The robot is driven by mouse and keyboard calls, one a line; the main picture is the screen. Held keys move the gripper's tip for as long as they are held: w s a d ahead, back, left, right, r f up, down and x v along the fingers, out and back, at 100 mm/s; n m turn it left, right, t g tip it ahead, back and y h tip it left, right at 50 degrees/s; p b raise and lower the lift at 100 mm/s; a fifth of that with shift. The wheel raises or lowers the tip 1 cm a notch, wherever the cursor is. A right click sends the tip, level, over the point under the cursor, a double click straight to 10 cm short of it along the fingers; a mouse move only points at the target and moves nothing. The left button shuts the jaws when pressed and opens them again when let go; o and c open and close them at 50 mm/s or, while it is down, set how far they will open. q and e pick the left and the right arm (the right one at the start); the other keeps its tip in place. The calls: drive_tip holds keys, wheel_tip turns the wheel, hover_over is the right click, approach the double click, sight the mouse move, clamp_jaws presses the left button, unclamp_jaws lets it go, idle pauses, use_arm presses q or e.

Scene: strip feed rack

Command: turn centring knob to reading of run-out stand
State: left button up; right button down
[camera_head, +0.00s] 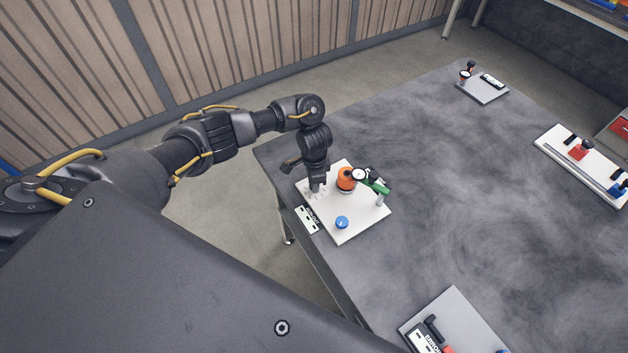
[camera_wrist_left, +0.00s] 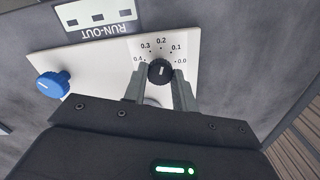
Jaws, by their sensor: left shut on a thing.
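The run-out stand is a white plate (camera_head: 352,230) near the table's left edge, with an orange round part (camera_head: 346,179), a dial gauge (camera_head: 359,174) on a green arm (camera_head: 380,187) and a blue knob (camera_head: 341,222). The gauge reading is too small to tell. My left gripper (camera_head: 316,189) reaches down over the plate's left side. In the left wrist view, its fingers (camera_wrist_left: 160,78) are shut on the black centring knob (camera_wrist_left: 161,70), whose white mark points roughly at 0.2 on a printed 0.0 to 0.4 scale. My right gripper is out of view.
A RUN-OUT label (camera_head: 307,220) lies at the plate's front left edge. A grey plate (camera_head: 484,90) with a small gauge stands at the back, a white fixture (camera_head: 560,165) at the right, and another grey plate (camera_head: 455,312) in front. The middle of the table is clear.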

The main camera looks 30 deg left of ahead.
use_arm(q)
drive_tip(key=n, duration=0.4)
drive_tip(key=shift+n, duration=0.4)
drive_tip(key=n, duration=0.9)
drive_tip(key=shift+n, duration=2)
drive_tip(key=o, duration=1)
drive_tip(key=shift+c, duration=0.2)
